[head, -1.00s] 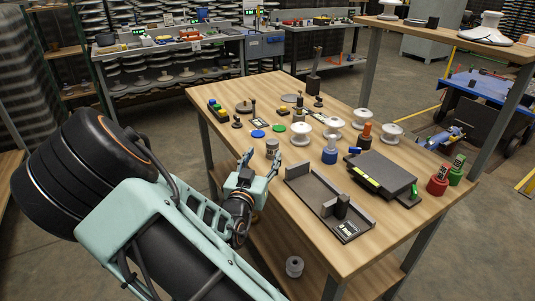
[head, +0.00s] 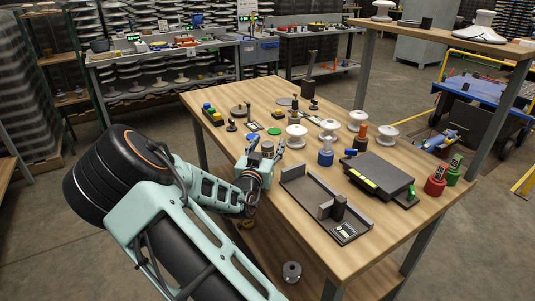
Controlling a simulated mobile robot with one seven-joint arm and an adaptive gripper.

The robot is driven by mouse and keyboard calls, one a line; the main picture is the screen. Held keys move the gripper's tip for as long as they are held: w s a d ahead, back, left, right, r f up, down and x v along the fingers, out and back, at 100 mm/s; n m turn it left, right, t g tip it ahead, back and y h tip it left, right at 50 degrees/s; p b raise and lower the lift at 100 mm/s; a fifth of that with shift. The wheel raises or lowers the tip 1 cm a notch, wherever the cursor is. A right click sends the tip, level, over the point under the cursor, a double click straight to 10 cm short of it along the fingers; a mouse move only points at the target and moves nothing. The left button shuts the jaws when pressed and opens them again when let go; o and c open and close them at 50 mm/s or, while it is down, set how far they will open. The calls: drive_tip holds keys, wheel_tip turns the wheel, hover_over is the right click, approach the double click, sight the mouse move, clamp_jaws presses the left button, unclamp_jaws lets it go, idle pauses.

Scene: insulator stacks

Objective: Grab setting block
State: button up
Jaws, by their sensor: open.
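My gripper (head: 262,156) is open at the left edge of the wooden table (head: 270,227), its fingers pointing toward the back of the table. A short grey metallic cylinder (head: 267,146) shows between or just beyond the fingertips; I cannot tell whether they touch it. No thing is plainly marked as the setting block. A dark gauge fixture (head: 305,190) with a raised rim, an upright dark block (head: 338,208) and a small display lies to the right of my gripper.
Several white insulators (head: 357,120) stand behind the fixture. A dark flat device (head: 379,174) with a yellow-green strip lies at right, near red (head: 435,185) and green (head: 455,172) pieces. Blue (head: 253,137) and green (head: 274,131) discs lie beyond the cylinder. The table's near left corner is bare.

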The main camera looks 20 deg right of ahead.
clamp_jaws()
drive_tip(key=shift+r, duration=0.1)
idle(0.3)
